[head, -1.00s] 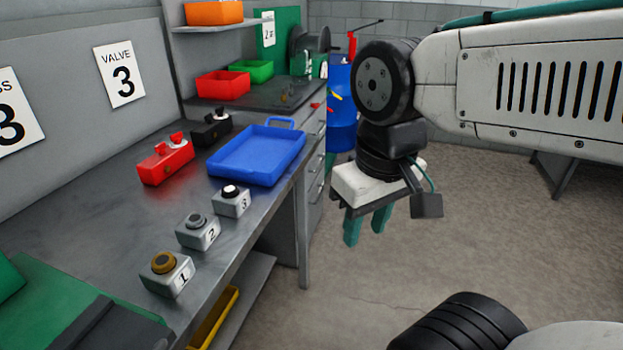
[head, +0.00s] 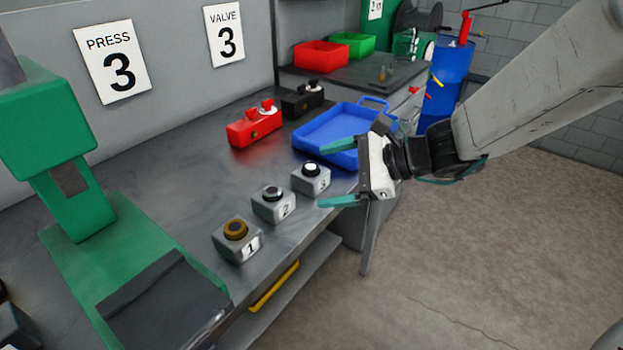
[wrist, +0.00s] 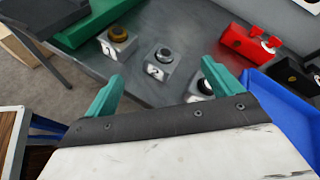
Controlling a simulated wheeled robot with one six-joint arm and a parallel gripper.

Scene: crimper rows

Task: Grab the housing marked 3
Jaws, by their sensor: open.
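The housing marked 3 (head: 311,178) is a small grey block with a white and black round top. It stands upright on the metal bench, at the right end of a row with the housing marked 2 (head: 274,204) and the housing marked 1 (head: 237,240). My gripper (head: 338,174) is open and empty, just right of housing 3 in the head view, its teal fingers pointing left toward the row. In the wrist view housing 3 (wrist: 205,87) is partly hidden behind the right finger; housing 2 (wrist: 159,63) shows between the fingers (wrist: 163,87).
A blue tray (head: 311,147) lies just behind housing 3, close to my gripper. A red block (head: 254,128) and a black block (head: 302,101) stand farther back. A green press (head: 62,160) stands at the left. The bench's front edge runs close to the row.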

